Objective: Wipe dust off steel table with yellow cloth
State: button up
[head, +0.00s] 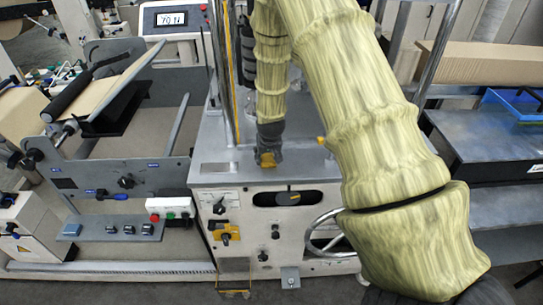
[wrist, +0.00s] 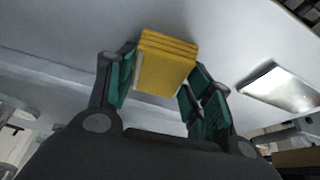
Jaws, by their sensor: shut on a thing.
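The yellow cloth is a thick folded pad of several layers. In the wrist view the cloth (wrist: 166,62) sits between the green-padded fingers of my gripper (wrist: 160,88), which is shut on it. In the head view my gripper (head: 268,138) points down over the grey steel top (head: 300,165) of the central cabinet. The cloth (head: 266,160) shows at its tip, at or very near that surface; I cannot tell whether it touches. The same pale surface (wrist: 60,50) fills much of the wrist view. I cannot make out dust on it.
A bright metal plate (head: 215,169) lies at the left of the top. A vertical post (head: 222,80) stands behind it. A small yellow part (head: 321,140) is right of my gripper. A handwheel (head: 330,235) is on the cabinet front. Dark shelves (head: 500,140) stand at right.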

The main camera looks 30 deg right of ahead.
jog(key=shift+a, duration=0.1)
jog(key=shift+w+r+p, duration=0.1)
jog(key=shift+r+p, duration=0.5)
jog(key=shift+r, duration=0.1)
jog(key=shift+r+p, duration=1.05)
jog(key=shift+r, duration=1.15)
jog(key=shift+r, duration=0.1)
jog(key=shift+r+p, duration=0.3)
jog(key=shift+r, duration=1.1)
